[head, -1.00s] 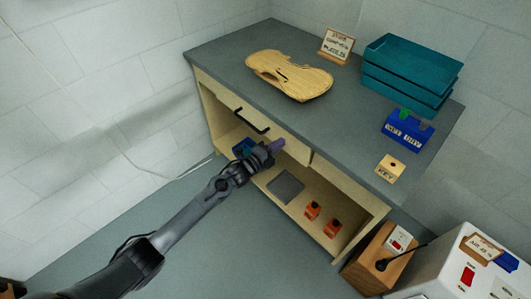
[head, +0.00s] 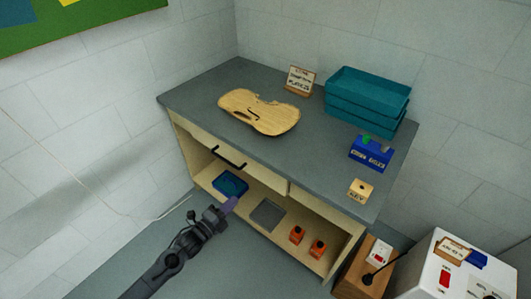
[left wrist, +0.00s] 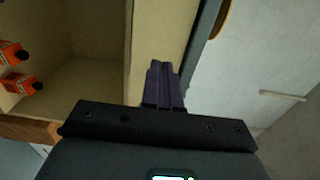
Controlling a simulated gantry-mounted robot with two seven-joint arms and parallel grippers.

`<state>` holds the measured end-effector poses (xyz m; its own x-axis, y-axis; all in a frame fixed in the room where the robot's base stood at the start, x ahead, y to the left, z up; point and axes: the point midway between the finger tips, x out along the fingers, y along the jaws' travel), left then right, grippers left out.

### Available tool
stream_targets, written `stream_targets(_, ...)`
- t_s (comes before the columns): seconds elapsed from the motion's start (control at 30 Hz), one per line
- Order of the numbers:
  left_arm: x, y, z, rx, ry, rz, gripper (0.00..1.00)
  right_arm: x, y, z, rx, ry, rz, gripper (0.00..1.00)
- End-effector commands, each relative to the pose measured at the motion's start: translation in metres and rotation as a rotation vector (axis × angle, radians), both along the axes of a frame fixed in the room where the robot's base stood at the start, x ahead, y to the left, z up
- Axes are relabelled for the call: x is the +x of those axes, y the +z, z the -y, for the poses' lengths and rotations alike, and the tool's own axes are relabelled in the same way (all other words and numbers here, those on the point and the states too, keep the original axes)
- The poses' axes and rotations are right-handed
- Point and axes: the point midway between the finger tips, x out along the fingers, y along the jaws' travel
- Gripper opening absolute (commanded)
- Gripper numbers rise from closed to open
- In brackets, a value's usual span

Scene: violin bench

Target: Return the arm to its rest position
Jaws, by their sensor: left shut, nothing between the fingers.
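My left gripper (head: 229,206) is in front of the bench's open lower shelf, in the lower middle of the head view. Its purple fingers are shut with nothing between them. They also show in the left wrist view (left wrist: 163,84), close together, with the bench's pale wood behind them. The left arm reaches up from the bottom edge of the head view. My right gripper is not in view.
The bench (head: 290,155) carries a violin body (head: 259,111), teal trays (head: 367,98), a blue holder (head: 371,152) and a KEY block (head: 361,191). Its shelf holds a blue tray (head: 230,184) and orange bottles (head: 317,248). A white machine (head: 440,265) stands right. Floor at left is clear.

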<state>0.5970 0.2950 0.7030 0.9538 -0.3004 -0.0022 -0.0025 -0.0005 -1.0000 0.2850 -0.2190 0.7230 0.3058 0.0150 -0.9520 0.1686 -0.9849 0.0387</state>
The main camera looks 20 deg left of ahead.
Motion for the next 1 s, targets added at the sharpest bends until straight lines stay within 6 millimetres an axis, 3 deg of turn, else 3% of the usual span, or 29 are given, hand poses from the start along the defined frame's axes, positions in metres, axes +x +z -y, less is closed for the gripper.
stream_targets(0.17, -0.023, -0.017, 0.005, -0.013, 0.000, -0.049, 0.00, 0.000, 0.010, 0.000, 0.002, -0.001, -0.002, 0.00)
stream_targets(0.3, -0.063, -0.028, 0.029, -0.073, -0.002, -0.107, 0.00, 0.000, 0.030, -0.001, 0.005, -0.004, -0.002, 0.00)
stream_targets(0.5, -0.123, 0.013, 0.085, -0.255, 0.060, -0.261, 0.00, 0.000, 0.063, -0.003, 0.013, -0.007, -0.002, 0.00)
stream_targets(0.6, -0.147, 0.032, 0.097, -0.377, 0.139, -0.413, 0.00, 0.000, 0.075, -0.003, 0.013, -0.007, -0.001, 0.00)
stream_targets(0.77, -0.185, 0.066, 0.102, -0.583, 0.310, -0.669, 0.00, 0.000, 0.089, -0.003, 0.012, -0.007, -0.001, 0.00)
stream_targets(1.0, -0.242, 0.110, 0.091, -0.854, 0.629, -0.988, 0.00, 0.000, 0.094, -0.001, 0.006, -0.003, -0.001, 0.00)
